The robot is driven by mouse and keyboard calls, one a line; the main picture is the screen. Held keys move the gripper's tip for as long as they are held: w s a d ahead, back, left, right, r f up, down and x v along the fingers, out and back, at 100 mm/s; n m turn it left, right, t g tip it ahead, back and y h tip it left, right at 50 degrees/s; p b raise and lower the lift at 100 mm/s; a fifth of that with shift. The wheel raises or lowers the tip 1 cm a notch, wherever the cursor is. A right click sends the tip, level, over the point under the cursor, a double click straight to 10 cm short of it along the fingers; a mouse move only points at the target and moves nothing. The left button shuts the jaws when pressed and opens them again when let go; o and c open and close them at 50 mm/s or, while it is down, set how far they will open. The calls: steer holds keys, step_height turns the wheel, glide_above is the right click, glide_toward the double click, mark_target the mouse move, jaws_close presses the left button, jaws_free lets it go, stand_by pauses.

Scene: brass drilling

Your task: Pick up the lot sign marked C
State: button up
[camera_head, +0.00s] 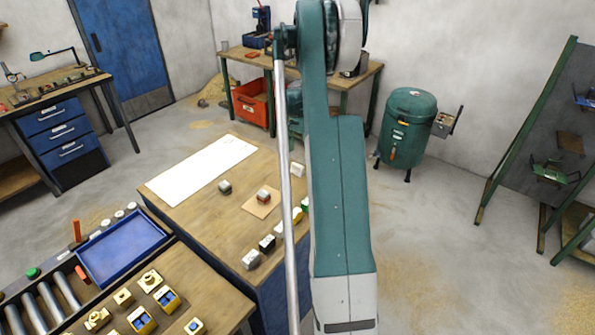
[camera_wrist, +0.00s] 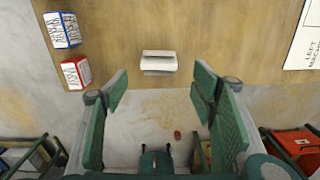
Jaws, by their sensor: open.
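A small white folded piece that looks like a lot sign (camera_wrist: 158,62) stands on the wooden table near its edge in the wrist view. No letter can be read on it, so I cannot tell whether it is C. A small white piece (camera_head: 297,168) near the table's far right edge in the head view appears to be the same one. My gripper (camera_wrist: 160,92) is open and empty. Its two fingers are spread to either side of the white piece in the picture, apart from it. In the head view my arm hides the gripper and part of the table.
A blue-sided block (camera_wrist: 62,30) and a red-sided block (camera_wrist: 75,73) stand left of the white piece. A white marked sheet (camera_head: 203,168) lies on the table (camera_head: 190,218). Several small blocks, including a black one (camera_head: 267,243), line its right side. A blue tray (camera_head: 122,246) is at left.

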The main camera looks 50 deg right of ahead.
mark_target(298, 165)
steer(key=shift+f, duration=0.1)
steer(key=shift+f, duration=1.2)
steer(key=shift+f, duration=0.1)
steer(key=shift+s+a+f+p, duration=0.1)
steer(key=shift+f+p, duration=0.2)
steer(key=shift+f, duration=2.2)
steer(key=c, duration=1)
